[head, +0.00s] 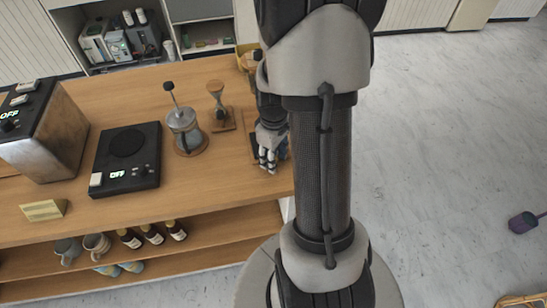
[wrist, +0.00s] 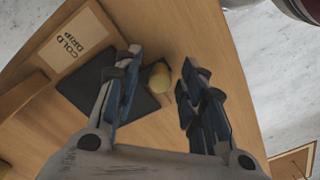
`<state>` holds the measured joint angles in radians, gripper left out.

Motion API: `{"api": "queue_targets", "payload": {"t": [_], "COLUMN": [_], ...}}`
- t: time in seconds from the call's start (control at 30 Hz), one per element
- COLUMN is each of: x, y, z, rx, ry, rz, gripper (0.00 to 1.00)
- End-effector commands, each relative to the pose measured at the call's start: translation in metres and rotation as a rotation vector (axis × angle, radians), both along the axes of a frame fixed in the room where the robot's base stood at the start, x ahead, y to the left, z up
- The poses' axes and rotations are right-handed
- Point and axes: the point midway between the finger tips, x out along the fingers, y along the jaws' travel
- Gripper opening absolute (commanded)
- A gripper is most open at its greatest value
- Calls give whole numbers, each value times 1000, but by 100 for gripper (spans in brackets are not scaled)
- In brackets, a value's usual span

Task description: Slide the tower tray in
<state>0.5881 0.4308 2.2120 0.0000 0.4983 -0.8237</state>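The tower tray (wrist: 108,84) is a dark flat slab that sticks out from the wooden base marked COLD DRIP (wrist: 72,45) in the wrist view. A pale round knob (wrist: 159,77) sits at its outer end. My gripper (wrist: 160,75) is open, with its fingers on either side of the knob; I cannot tell whether either touches it. In the head view my gripper (head: 267,168) points down at the right end of the counter, and only a dark edge of the tray (head: 253,150) shows beside it. My arm hides most of the tower.
On the wooden counter (head: 215,165) stand a French press (head: 185,128), a small hourglass-shaped stand (head: 219,110), a black hot plate (head: 127,160) and a metal machine (head: 45,135). Mugs and bottles (head: 150,233) sit on the shelf below. Open floor lies right of the counter.

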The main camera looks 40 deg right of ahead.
Motion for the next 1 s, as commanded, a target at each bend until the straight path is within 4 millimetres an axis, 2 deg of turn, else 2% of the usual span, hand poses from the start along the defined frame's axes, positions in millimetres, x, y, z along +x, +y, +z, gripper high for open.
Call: {"api": "queue_targets", "payload": {"t": [0.2,0.77,1.0], "x": [0,0,0], "y": [0,0,0], "z": [0,0,0], "rx": [0,0,0], "ry": [0,0,0], "rz": [0,0,0], "gripper": [38,0,0]}}
